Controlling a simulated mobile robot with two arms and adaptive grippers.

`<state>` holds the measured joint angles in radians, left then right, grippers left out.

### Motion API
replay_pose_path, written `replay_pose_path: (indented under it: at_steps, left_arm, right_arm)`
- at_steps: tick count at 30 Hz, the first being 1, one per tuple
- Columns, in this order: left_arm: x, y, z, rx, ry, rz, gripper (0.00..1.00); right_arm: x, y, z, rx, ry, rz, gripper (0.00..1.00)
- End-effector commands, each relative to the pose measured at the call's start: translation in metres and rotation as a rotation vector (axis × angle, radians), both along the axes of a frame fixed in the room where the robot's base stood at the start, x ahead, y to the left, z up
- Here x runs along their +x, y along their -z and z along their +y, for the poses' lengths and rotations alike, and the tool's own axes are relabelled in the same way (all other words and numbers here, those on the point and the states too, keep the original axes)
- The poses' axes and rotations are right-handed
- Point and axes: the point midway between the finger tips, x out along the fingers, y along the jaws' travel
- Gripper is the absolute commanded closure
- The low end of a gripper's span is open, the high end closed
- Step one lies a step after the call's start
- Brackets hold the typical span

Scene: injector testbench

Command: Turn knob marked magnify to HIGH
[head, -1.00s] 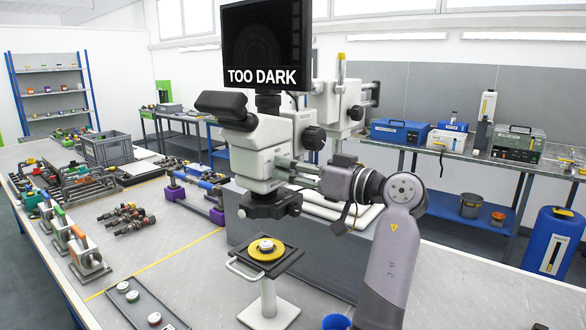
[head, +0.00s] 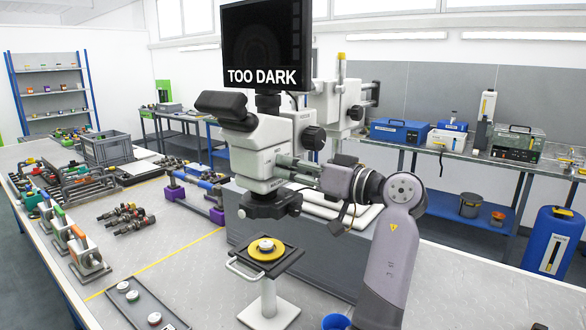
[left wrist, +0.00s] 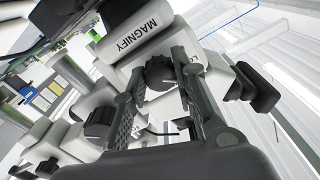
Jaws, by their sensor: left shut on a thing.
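The white microscope (head: 270,140) stands on the bench with its black eyepieces pointing left. In the left wrist view, the dark magnify knob (left wrist: 160,73) sits beside a white part (left wrist: 140,36) lettered MAGNIFY. Part of a label, seemingly starting "LO", shows right of the knob; I cannot read where the knob points. My left gripper (head: 281,167) reaches in from the right at the microscope's side. In the left wrist view its two fingers (left wrist: 158,84) lie on either side of the knob, shut on it. In the head view the gripper hides the knob. My right gripper is not in view.
A screen (head: 266,48) above the microscope reads TOO DARK. A larger black side knob (head: 314,138) sits close above my gripper. Below, a small stand (head: 268,290) bears a yellow ring (head: 266,251) with a disc. Colored valves and pipe fittings cover the bench's left.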

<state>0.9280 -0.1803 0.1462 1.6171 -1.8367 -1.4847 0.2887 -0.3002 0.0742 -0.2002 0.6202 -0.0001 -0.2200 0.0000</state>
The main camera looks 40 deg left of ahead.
Motion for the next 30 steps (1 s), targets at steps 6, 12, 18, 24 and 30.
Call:
replay_pose_path:
  at_steps: [6,12,18,24,30]
  left_arm:
    - [0.000,-0.002,0.000,-0.018,0.002,0.186,1.00]
    - [0.001,-0.003,0.000,-0.040,0.002,0.376,1.00]
    - [0.001,-0.004,0.000,-0.060,0.003,0.566,1.00]
    - [0.001,-0.004,0.000,-0.081,0.002,0.755,1.00]
    - [0.001,-0.005,0.000,-0.102,0.002,0.945,1.00]
  right_arm:
    - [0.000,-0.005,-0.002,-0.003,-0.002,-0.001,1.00]
    - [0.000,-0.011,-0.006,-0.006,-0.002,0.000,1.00]
    - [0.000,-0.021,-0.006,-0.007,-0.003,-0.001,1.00]
    - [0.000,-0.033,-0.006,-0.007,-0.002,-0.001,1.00]
    - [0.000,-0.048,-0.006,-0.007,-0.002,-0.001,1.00]
